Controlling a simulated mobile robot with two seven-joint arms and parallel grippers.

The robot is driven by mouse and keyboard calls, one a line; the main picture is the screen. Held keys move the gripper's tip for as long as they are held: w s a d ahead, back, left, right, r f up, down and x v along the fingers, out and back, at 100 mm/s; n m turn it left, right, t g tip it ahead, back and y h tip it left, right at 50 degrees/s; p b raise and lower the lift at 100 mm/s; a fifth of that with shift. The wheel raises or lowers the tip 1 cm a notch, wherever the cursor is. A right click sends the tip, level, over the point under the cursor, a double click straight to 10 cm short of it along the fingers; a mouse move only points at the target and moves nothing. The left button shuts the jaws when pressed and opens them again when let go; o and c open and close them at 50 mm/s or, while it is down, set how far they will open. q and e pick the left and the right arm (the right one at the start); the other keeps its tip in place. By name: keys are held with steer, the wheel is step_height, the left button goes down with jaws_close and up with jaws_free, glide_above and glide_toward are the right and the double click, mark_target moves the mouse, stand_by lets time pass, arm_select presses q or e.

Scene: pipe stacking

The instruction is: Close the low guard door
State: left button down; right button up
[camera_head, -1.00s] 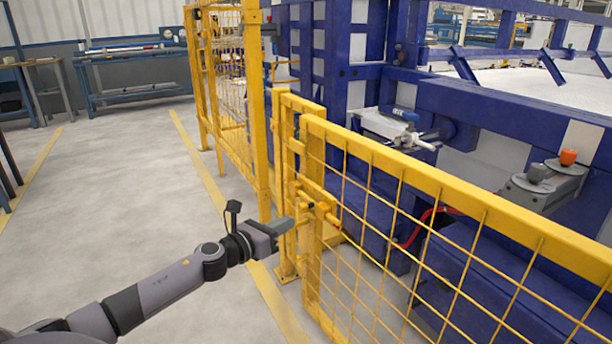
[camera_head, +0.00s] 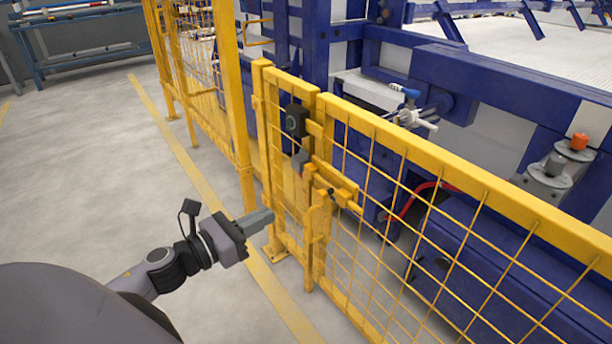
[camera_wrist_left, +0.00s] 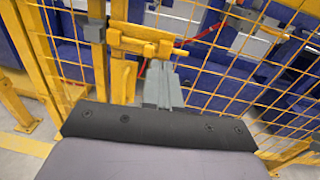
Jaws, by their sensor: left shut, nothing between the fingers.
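The low guard door, a yellow mesh panel with a thick top rail (camera_head: 455,165), runs from the middle to the right edge in the head view. A yellow sliding latch (camera_head: 335,182) sits at its left end, beside a narrow yellow section with a black box (camera_head: 296,121). No clear gap shows between them. My left gripper (camera_head: 268,217) is shut and empty, left of and below the latch in the picture. In the left wrist view its fingers (camera_wrist_left: 162,80) point towards the yellow latch (camera_wrist_left: 140,42); I cannot tell whether they touch anything. My right gripper is out of view.
A taller yellow mesh fence (camera_head: 190,70) stands to the left. Blue machinery (camera_head: 480,90) with a red cable (camera_head: 410,195) lies behind the door. The grey floor (camera_head: 100,150) left of the yellow floor line is clear. A blue rack (camera_head: 80,45) stands at the back left.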

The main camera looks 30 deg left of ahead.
arm_select(q)
steer(key=shift+a+r+m, duration=0.2)
steer(key=shift+r+m, duration=0.1)
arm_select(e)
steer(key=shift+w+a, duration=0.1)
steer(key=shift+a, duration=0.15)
arm_select(q)
steer(key=x, duration=1.3)
steer(key=shift+w+d, duration=0.25)
steer(key=shift+w, duration=0.05)
steer(key=shift+f, duration=0.1)
